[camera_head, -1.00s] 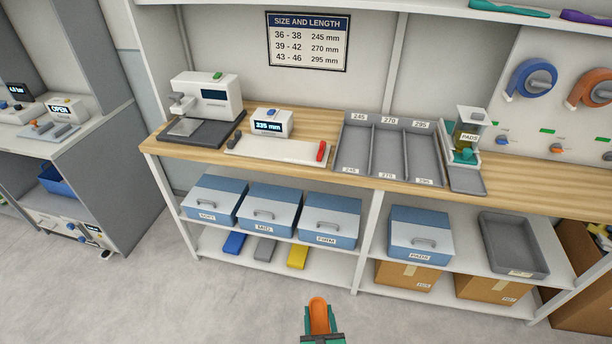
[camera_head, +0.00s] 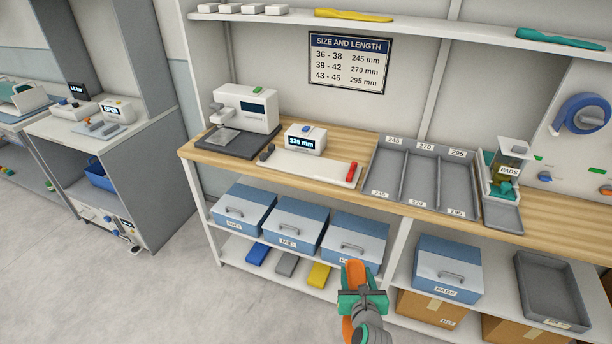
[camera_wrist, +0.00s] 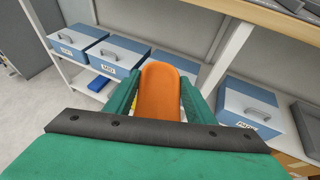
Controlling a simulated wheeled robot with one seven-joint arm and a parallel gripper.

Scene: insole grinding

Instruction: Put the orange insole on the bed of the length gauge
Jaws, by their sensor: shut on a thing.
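My gripper (camera_head: 362,290) is shut on the orange insole (camera_head: 356,275). In the wrist view the insole (camera_wrist: 159,92) stands out between the two green fingers (camera_wrist: 157,97). The gripper and insole are in front of the bench, below the level of its top and apart from it. The length gauge is on the bench top, with a white bed (camera_head: 309,167), a display box (camera_head: 305,140) reading about 335 mm, a dark stop at its left and a red piece at its right end. The bed is empty.
A white machine (camera_head: 245,108) stands left of the gauge. A grey tray (camera_head: 474,189) with lanes marked 245, 270 and 295 lies to its right, then a pads dispenser (camera_head: 508,165). Blue boxes (camera_head: 298,222) fill the shelf below. A size chart (camera_head: 347,62) hangs behind.

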